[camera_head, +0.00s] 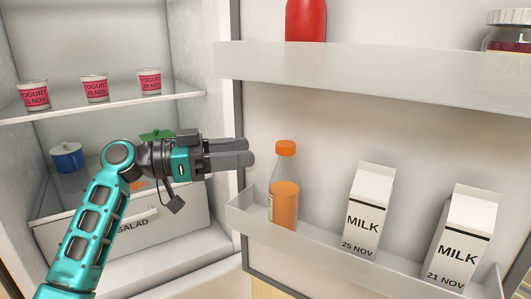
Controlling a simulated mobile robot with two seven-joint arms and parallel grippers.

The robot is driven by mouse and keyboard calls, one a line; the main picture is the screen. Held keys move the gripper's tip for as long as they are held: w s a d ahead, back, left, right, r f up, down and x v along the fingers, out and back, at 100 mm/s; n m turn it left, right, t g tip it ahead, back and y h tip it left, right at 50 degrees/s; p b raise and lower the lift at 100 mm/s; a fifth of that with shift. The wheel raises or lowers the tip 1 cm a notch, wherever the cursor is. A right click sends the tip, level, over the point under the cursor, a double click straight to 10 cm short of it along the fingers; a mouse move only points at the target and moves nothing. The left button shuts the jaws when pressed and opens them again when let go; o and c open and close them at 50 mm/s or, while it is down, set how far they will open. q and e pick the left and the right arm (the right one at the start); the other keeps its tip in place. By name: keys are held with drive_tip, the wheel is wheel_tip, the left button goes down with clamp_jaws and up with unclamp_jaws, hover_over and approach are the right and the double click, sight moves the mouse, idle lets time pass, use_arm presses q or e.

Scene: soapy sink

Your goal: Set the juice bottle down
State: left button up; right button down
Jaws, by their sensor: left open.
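The juice bottle (284,200), clear with orange juice and an orange cap, stands upright in the lower shelf (330,252) of the fridge door, at its left end. The shelf's front wall hides its base. My left gripper (250,152) is to the left of the bottle, at about the height of its cap. Its fingers point right toward the bottle, with a small gap in the picture. It is open and holds nothing. My right gripper is not in view.
Two milk cartons (369,210) (462,238) stand right of the bottle in the same shelf. An upper door shelf (370,75) holds a red bottle (306,20) and a jar (508,32). Inside the fridge are yogurt cups (95,88), a blue pot (67,157) and a salad drawer (120,232).

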use_arm(q)
drive_tip(key=v, duration=0.3)
drive_tip(key=s+f+n+y, duration=0.35)
drive_tip(key=s+f, duration=0.25)
drive_tip(key=f, duration=0.6)
drive_tip(key=s+f+n+y, duration=0.2)
drive_tip(key=s+f+y, duration=0.35)
drive_tip(key=f, duration=0.75)
drive_tip(key=s+a+f+n+g+y, duration=0.1)
drive_tip(key=s+a+f+n+y, duration=0.3)
drive_tip(key=s, duration=0.5)
drive_tip(key=s+a+f+n+y, duration=0.3)
drive_tip(key=s+a+f+y, duration=0.15)
drive_tip(key=s, duration=0.55)
drive_tip(key=w+d+f+t+h+p, duration=0.2)
drive_tip(key=w+f+t, duration=0.4)
drive_tip(key=w, duration=0.1)
drive_tip(key=shift+w+d+t, duration=0.2)
drive_tip(key=shift+w+t, duration=0.15)
drive_tip(key=shift+t, duration=0.05)
